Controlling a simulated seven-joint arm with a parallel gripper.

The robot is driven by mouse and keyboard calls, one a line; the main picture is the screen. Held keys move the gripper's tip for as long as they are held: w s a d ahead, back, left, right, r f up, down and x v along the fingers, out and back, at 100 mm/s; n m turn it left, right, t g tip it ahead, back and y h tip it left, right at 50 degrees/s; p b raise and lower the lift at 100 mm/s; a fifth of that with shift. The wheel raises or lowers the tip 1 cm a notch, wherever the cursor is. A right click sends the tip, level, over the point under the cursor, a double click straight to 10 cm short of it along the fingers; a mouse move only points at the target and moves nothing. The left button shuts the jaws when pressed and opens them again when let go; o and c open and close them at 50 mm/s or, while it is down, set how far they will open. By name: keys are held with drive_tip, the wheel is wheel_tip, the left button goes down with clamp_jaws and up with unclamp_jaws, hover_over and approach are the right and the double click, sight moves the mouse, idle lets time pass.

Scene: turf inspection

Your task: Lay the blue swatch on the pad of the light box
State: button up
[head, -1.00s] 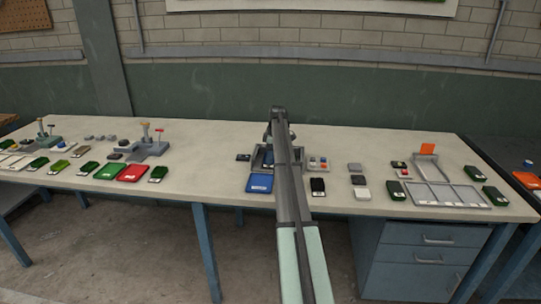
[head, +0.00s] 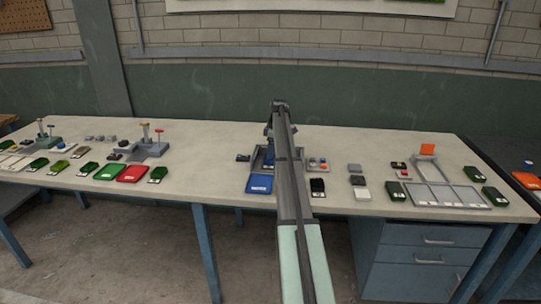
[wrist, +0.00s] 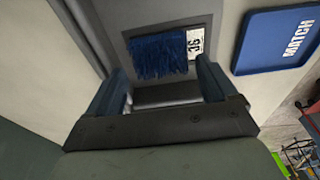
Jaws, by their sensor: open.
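The blue swatch (wrist: 160,56), a tufted piece with a white label reading 36, lies on the grey surface of the light box (wrist: 125,32) in the wrist view. My gripper (wrist: 160,72) is open, its two fingers apart near the swatch's left and right sides, not closed on it. Whether the swatch is flat on the pad cannot be told, as the pad is hidden. In the head view the light box (head: 257,165) is partly covered by my arm, and the swatch is hidden there.
A blue tray marked MATCH (wrist: 272,42) sits beside the light box; it also shows in the head view (head: 259,184). A small tray with buttons (head: 317,164) and a black block (head: 317,187) stand to the right. Green swatches and a red tray (head: 132,173) lie left.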

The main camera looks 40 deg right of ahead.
sight(274, 157)
wheel_tip(274, 157, up, 9)
drive_tip(key=shift+s+d+f, duration=0.15)
drive_tip(key=shift+s+d, duration=0.3)
